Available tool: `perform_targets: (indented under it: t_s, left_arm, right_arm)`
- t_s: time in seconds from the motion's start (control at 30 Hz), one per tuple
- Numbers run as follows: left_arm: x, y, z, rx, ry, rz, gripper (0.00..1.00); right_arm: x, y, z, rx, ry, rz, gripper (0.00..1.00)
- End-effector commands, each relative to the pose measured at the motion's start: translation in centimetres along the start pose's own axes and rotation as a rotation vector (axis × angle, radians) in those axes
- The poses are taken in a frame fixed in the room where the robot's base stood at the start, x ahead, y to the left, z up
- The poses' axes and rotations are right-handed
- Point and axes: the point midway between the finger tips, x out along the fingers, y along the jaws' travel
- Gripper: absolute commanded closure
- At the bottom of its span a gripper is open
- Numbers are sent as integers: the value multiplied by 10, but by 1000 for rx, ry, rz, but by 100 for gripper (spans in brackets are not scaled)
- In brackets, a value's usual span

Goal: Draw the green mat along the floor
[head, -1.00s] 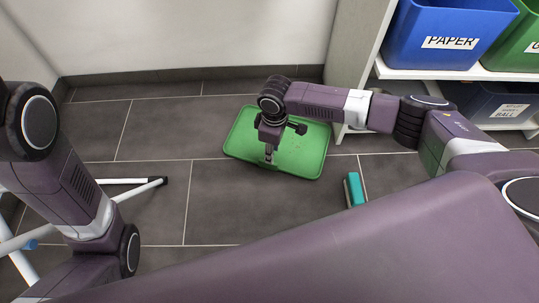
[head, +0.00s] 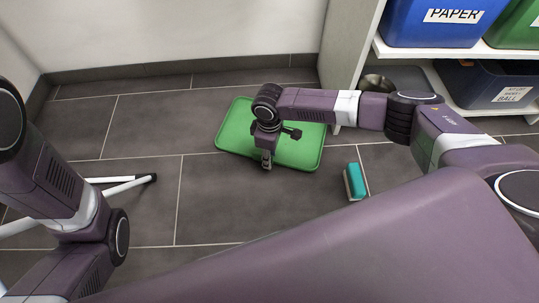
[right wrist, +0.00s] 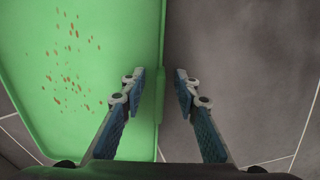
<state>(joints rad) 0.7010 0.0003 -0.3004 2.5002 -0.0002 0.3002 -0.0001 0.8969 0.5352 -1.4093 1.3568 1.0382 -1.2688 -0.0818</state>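The green mat (head: 235,128) lies flat on the floor below the shelf's left side, with a raised rim. My right gripper (head: 266,164) points down at its near edge. In the right wrist view, the mat (right wrist: 85,45) fills the left side and shows reddish specks. The fingers of the right gripper (right wrist: 160,82) are apart, one over the mat and one over the floor, with the mat's rim between them. I see no clear contact with the rim. My left arm shows at the left of the head view, but its gripper is out of the picture.
A teal and white block (head: 355,181) lies on the floor right of the mat. A shelf (head: 350,60) holds a blue PAPER bin (head: 425,30) and a dark bin (head: 480,85). A white-legged stand (head: 125,184) is at left. Floor between stand and mat is clear.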

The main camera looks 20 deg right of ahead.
Motion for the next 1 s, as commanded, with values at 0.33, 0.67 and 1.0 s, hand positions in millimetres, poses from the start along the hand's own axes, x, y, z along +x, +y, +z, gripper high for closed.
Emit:
perform_targets:
  t_s: [0.33,0.67,1.0]
  left_arm:
    - [0,0,0,0,1,0,60]
    - [0,0,0,0,0,0,60]
    - [0,0,0,0,0,0,60]
  right_arm:
    - [-1,0,0,0,1,0,92]
    - [-1,0,0,0,1,0,95]
    - [-1,0,0,-1,1,0,100]
